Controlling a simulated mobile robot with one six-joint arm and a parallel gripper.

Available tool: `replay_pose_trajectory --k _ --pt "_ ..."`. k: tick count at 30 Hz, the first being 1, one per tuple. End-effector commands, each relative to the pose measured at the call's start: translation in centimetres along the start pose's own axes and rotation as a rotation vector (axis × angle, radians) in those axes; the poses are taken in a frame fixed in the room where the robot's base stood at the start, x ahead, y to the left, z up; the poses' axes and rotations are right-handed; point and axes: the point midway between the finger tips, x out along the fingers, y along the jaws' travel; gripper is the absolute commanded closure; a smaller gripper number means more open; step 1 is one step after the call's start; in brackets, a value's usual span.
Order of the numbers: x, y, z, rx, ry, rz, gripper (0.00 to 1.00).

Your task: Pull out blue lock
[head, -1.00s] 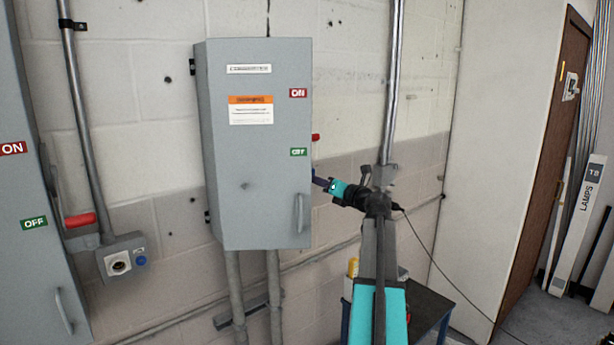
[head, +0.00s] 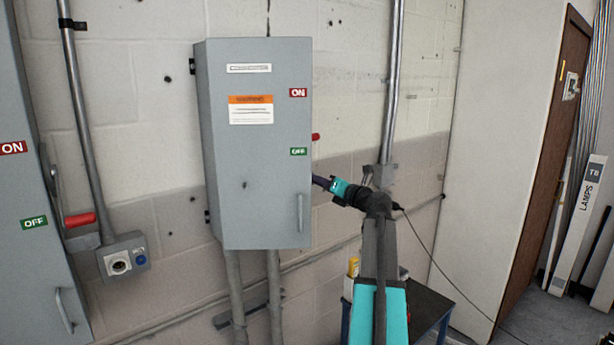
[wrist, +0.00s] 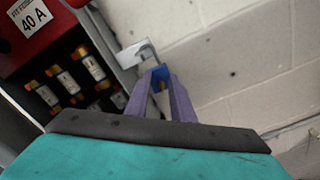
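The blue lock (wrist: 160,75) is a small padlock with a bent metal shackle, near the middle top of the wrist view. Its shackle is at a pale bracket (wrist: 132,54) on the side of the grey box; whether it still passes through cannot be told. My gripper (wrist: 160,82) has its two purple fingers on either side of the lock body and looks shut on it. In the head view my gripper (head: 318,181) is at the right side of the grey switch box (head: 250,195), below a red lever end (head: 316,137). The lock is not clear there.
The wrist view shows a red panel with several fuses (wrist: 92,67) beside the lock. A vertical conduit (head: 391,85) runs behind my arm. A small table (head: 430,305) stands below. Another grey box (head: 35,270) and a socket (head: 122,260) are at left.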

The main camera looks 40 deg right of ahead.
Motion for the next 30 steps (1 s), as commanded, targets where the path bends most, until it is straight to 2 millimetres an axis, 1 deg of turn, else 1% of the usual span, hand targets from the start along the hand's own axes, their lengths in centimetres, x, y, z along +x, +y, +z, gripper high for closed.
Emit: replay_pose_trajectory --k 30 --pt "-4.0 0.1 0.0 0.0 0.0 0.0 0.78"
